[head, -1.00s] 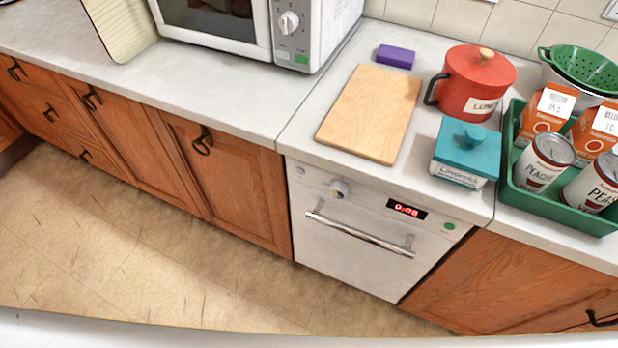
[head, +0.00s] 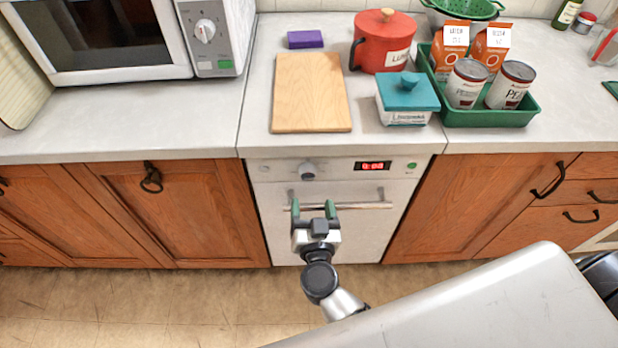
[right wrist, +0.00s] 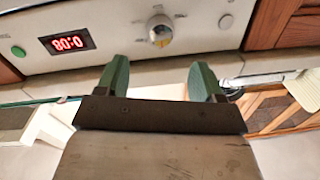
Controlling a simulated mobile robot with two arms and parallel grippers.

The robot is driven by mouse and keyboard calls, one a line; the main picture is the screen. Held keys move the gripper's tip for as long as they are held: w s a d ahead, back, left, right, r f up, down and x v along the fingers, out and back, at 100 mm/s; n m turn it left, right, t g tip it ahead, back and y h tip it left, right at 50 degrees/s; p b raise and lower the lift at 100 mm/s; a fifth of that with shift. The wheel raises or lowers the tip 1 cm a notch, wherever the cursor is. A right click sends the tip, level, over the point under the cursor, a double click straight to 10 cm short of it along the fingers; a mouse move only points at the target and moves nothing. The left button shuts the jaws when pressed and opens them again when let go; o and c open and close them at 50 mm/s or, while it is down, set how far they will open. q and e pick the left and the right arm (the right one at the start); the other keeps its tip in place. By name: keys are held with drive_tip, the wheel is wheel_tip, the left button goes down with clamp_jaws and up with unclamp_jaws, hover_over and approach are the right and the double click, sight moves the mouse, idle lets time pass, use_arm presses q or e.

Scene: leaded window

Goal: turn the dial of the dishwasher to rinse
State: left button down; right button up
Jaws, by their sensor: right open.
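The white dishwasher (head: 353,222) stands under the counter, its door shut and its handle bar (head: 365,206) across the front. Its dial (head: 308,171) is a round knob on the left of the panel. In the right wrist view the dial (right wrist: 160,32) is beyond the fingertips, with small marks around it too blurred to read. My right gripper (head: 313,207) is open and empty, in front of the door and below the dial, apart from it. Its green fingers (right wrist: 158,78) also show in the right wrist view. My left gripper is out of view.
A red display (head: 373,165) and green button (head: 411,166) are on the panel. On the counter are a microwave (head: 100,80), board (head: 312,100), purple sponge (head: 305,39), red pot (head: 381,55), teal-lidded box (head: 405,117) and green tray (head: 490,118). The floor in front is clear.

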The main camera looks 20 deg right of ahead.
sight(309, 177)
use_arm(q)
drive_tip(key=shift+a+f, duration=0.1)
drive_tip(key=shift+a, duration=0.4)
use_arm(e)
drive_tip(key=x, duration=0.8)
drive_tip(key=shift+c, duration=0.2)
drive_tip(key=c, duration=0.9)
drive_tip(key=shift+m, duration=1.3)
drive_tip(key=m, duration=0.2)
drive_tip(key=shift+f+m, duration=0.1)
drive_tip(key=shift+m, duration=0.3)
use_arm(q)
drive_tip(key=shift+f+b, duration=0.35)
drive_tip(key=shift+b, duration=0.1)
use_arm(e)
drive_tip(key=m, duration=0.6)
drive_tip(key=shift+m, duration=0.3)
